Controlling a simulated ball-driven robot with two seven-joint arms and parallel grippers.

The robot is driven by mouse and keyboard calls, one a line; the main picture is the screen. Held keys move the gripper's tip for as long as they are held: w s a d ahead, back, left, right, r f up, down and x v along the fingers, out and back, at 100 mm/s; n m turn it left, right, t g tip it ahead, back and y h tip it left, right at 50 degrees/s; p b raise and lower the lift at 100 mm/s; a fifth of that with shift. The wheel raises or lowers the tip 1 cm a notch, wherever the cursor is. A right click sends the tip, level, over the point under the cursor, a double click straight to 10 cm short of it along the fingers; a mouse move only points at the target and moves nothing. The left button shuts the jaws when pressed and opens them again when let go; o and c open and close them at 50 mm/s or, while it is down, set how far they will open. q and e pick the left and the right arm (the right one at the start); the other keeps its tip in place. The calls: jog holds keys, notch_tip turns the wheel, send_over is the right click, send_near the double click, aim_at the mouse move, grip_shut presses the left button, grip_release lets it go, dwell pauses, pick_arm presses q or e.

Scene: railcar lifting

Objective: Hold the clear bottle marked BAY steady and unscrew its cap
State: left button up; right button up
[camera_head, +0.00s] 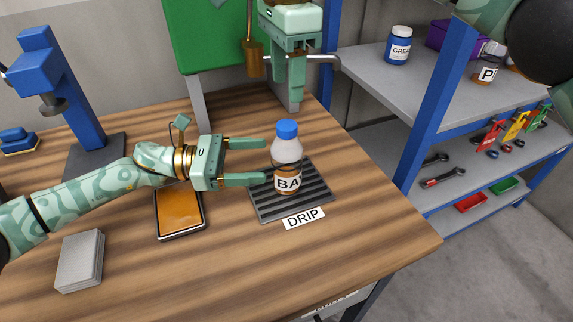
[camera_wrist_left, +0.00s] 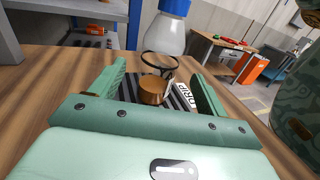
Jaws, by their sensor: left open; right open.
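The clear bottle (camera_head: 288,170) stands upright on a black ribbed drip mat (camera_head: 318,197). It has a blue cap (camera_head: 287,129), brown liquid low inside, and a white label of which "BA" shows. My left gripper (camera_head: 264,161) is open beside it on the left, its fingertips just short of the bottle. In the left wrist view the bottle (camera_wrist_left: 166,36) stands ahead between the open fingers, with its blue cap (camera_wrist_left: 175,7) cut by the top edge. My right gripper (camera_head: 296,88) is behind and above the bottle, fingers pointing down, apart from the cap.
A phone-like slab (camera_head: 180,212) lies under my left wrist, and grey stacked plates (camera_head: 80,261) lie at the front left. A blue stand (camera_head: 65,95) and a green board (camera_head: 208,38) are behind. Shelves with a blue jar (camera_head: 398,47) stand right. The front right tabletop is clear.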

aim_at(295, 158)
pick_arm(q)
jog(key=d, duration=0.8)
jog(key=shift+w+d, duration=0.2)
jog(key=shift+d, duration=0.05)
